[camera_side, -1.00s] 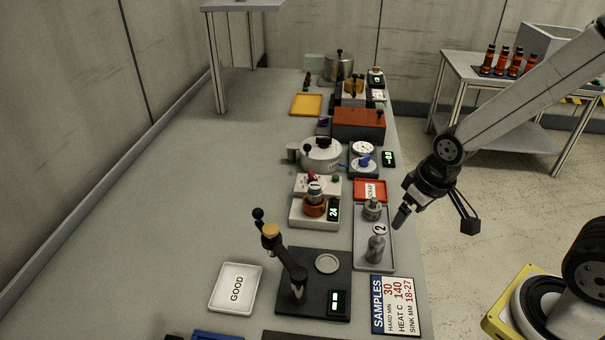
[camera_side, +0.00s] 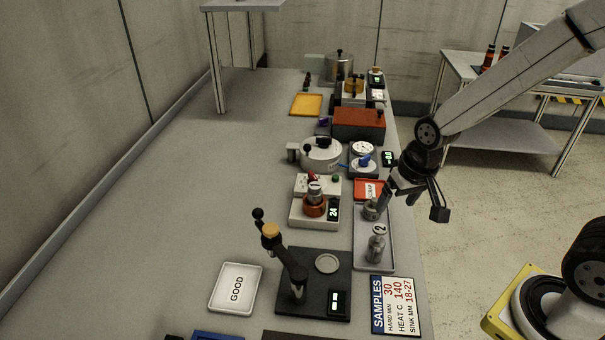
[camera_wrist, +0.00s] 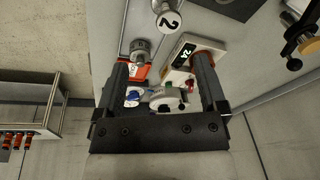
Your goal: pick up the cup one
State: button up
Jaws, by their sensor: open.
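My gripper (camera_side: 387,207) is open and empty at the right side of the grey tray (camera_side: 361,262), beside an unlabelled-looking metal cup (camera_side: 370,211). In the wrist view this cup (camera_wrist: 140,49) shows near the tip of the left finger, not midway between the fingers. A second metal cup (camera_side: 377,247), marked 2, stands nearer on the same tray; it shows in the wrist view (camera_wrist: 167,20) too. Another small metal piece with a pale top (camera_side: 315,188) sits in an orange holder on the white device reading 24. I cannot read a 1 on any cup.
The white device (camera_side: 300,212) stands left of the tray. A red SCRAP tray (camera_side: 367,184) lies just behind it. A black press (camera_side: 290,262) and SAMPLES sign (camera_side: 402,305) are nearer. A white GOOD tray (camera_side: 236,287) is at left; the left of the bench is clear.

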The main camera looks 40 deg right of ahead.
jog(key=w+m+y, duration=0.1)
jog(key=w+m, duration=0.8)
jog(key=m+y, duration=0.3)
jog(key=m, duration=0.8)
send_near(312, 186)
jog(key=shift+x, duration=1)
jog(key=shift+a, duration=0.15)
jog(key=shift+w+a+f+g, duration=0.15)
jog(key=shift+a+f, duration=0.05)
jog(key=shift+f, duration=0.4)
jog(key=shift+w+a+f+g, duration=0.15)
jog(key=shift+a+f, duration=0.1)
jog(key=shift+f, duration=0.3)
jog(key=shift+f, duration=0.1)
jog(key=shift+x, duration=2.55)
